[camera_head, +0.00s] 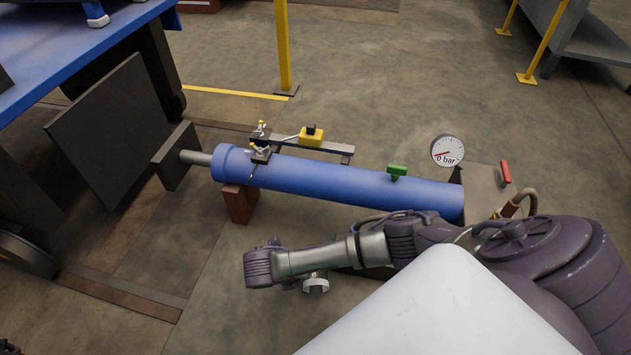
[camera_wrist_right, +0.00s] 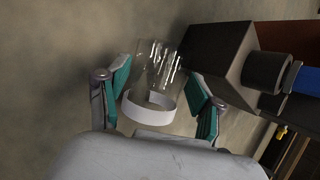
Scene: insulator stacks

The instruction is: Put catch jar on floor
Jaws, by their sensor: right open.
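The catch jar shows in the right wrist view as a clear glass vessel (camera_wrist_right: 158,66) with a white band (camera_wrist_right: 150,112) around its near end. My right gripper (camera_wrist_right: 163,98) is open, with its teal-padded fingers on either side of the jar. I cannot tell whether either finger touches it. The glass and the right fingers cannot be made out there. The floor (camera_head: 225,310) is bare around it. My left gripper is not in view.
A blue cylinder (camera_head: 330,184) lies on a brown block (camera_head: 239,204), with a pressure gauge (camera_head: 447,151) at its right end. In the wrist view a dark block (camera_wrist_right: 215,55) stands close beside the jar. A blue table (camera_head: 75,50) is at upper left.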

